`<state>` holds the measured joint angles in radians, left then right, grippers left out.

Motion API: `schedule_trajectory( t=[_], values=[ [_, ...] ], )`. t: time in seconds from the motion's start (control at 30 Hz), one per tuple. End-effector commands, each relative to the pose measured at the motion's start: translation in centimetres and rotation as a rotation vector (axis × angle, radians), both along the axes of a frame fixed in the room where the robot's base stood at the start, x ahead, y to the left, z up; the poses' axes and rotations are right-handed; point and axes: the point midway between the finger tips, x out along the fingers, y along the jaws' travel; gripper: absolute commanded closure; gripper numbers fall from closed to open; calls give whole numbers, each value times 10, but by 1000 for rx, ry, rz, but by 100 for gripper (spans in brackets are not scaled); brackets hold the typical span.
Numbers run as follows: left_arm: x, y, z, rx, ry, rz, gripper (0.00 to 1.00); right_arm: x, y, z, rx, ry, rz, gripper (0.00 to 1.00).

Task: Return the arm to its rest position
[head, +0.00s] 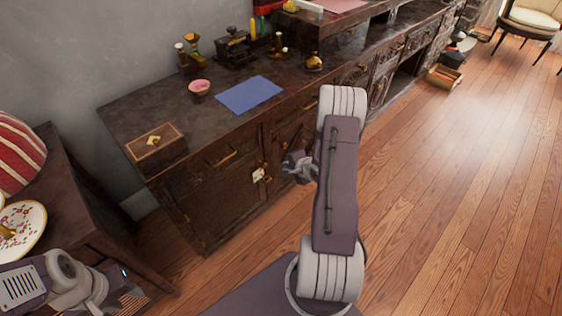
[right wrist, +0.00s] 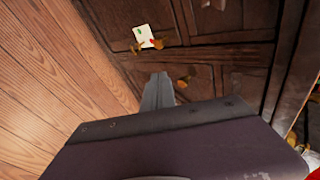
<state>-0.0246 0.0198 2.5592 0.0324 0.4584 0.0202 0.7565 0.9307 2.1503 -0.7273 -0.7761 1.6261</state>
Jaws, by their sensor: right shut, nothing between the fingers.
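My right arm (head: 335,185) rises in the middle of the head view, with its grey upper joint bent over in front of the dark cabinet. My right gripper (head: 298,167) hangs in front of the cabinet doors, below the cabinet top. In the right wrist view its grey fingers (right wrist: 158,92) are shut and hold nothing. A dark part of my own arm fills the lower part of that view. My left gripper (head: 125,299) is at the lower left corner of the head view, low beside the side table; its jaws are not clear.
The dark cabinet (head: 130,110) carries a blue mat (head: 249,95), a pink bowl (head: 200,88), a wooden box (head: 156,148) and a small gold teapot (head: 314,62). A card (right wrist: 143,36) hangs at a door handle. The side table (head: 75,190) is left.

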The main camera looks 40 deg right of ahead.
Motion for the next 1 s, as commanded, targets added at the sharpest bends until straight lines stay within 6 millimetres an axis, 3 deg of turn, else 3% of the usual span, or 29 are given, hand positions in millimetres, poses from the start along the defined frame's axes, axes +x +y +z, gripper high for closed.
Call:
schedule_trajectory(
  t=[0.03,0.23,0.53,0.63,0.67,0.77,0.87,0.9,1.0],
  values=[
    [0,0,7,0,0,0,64,-6,-2,9,-1,0,-4,100],
    [0,0,10,0,0,0,64,-15,-2,15,1,-1,-1,100],
    [0,0,9,0,1,0,64,-15,-2,14,0,-1,0,100],
    [0,0,9,0,0,0,64,-6,11,18,-6,-7,38,100],
    [0,0,9,0,1,0,64,3,18,25,-18,-20,64,100],
    [0,0,9,0,1,0,64,44,59,73,-82,-98,194,100],
    [0,0,9,0,0,0,64,73,121,134,-150,-170,306,100],
    [0,0,9,0,0,0,64,75,147,155,-208,-166,357,100],
    [0,0,9,0,1,0,64,52,193,182,-390,-80,498,100]
  ],
)
